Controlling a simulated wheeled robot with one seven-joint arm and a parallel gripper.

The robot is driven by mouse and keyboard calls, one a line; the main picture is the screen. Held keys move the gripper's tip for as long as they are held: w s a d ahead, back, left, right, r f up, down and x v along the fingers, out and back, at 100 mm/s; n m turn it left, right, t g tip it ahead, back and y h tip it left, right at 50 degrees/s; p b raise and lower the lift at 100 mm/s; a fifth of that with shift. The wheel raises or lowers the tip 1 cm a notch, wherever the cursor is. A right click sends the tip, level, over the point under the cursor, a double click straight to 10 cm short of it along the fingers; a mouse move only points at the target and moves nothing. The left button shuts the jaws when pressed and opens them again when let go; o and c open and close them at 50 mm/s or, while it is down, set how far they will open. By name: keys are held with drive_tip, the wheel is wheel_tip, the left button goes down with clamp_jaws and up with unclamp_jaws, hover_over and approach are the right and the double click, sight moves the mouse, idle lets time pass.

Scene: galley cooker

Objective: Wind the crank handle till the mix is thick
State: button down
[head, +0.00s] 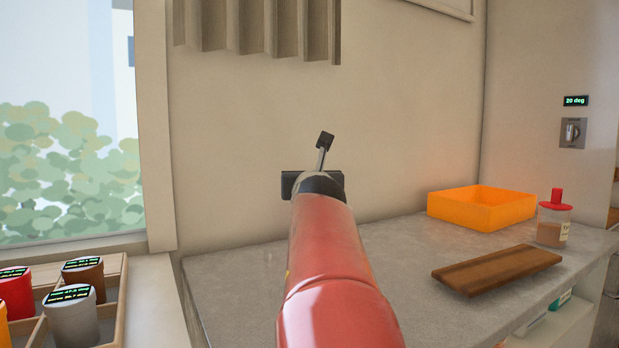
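My red arm reaches forward over the counter, and my gripper (322,160) is at its far end, seen from behind. Its dark crossbar shows beyond the wrist. A thin grey piece with a black block at its tip rises above the bar. It looks like a finger of mine, but I cannot be sure that it is not part of a crank. I cannot make out two separate fingers or anything held between them. No crank handle, bowl or mix can be clearly made out; my arm hides part of the counter.
On the grey counter (235,275) stand an orange open box (480,209), a wooden board (497,269) and a red-topped jar (553,222), all at the right. A wooden tray (118,300) of several canisters is at the lower left. A wall control (572,132) sits under a "20 deg" display.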

idle(0.4)
drive_tip(key=c, duration=1.2)
unclamp_jaws()
drive_tip(key=shift+s, duration=0.8)
drive_tip(key=s+d+b, duration=0.1)
drive_tip(key=s+b, duration=0.1)
drive_tip(key=s, duration=0.4)
drive_tip(key=shift+c, duration=0.3)
